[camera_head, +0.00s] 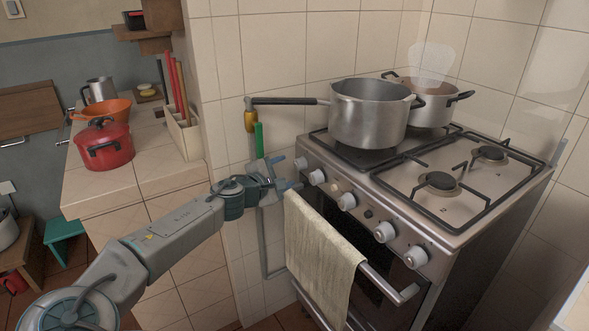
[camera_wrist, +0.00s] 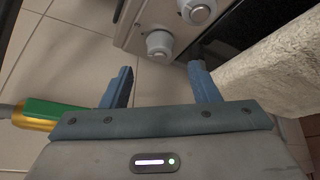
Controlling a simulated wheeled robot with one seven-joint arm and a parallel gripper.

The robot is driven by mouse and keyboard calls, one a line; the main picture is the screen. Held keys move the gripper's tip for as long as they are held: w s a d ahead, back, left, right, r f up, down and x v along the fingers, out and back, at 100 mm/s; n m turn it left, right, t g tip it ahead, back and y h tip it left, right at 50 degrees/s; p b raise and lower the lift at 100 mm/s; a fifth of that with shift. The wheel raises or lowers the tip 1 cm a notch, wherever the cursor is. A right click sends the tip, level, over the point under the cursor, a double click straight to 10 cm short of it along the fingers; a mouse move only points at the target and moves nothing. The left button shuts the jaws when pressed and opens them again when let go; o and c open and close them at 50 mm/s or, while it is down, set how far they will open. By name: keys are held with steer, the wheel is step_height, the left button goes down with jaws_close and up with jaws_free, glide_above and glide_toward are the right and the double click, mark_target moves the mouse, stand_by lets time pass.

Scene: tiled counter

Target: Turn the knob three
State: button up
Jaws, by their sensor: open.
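The stove's front panel (camera_head: 330,191) carries a row of several white-grey round knobs. The leftmost knob (camera_head: 301,163) is closest to my gripper (camera_head: 284,173), which is open and empty at the left end of the panel. In the wrist view, one knob (camera_wrist: 160,44) lies ahead of the gap between my open fingers (camera_wrist: 163,78), apart from them. Another knob (camera_wrist: 196,11) shows beyond it. I see no readable numbers on the knobs.
A cream towel (camera_head: 318,252) hangs on the oven handle (camera_head: 392,286), close to my right finger in the wrist view. A large pot (camera_head: 368,115) and a smaller pot (camera_head: 430,108) stand on the stove. A green-and-yellow gas valve (camera_head: 259,140) and pipe are by the tiled wall.

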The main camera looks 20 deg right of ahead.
mark_target(296, 166)
steer(key=shift+x, duration=3.2)
steer(key=shift+c, duration=0.3)
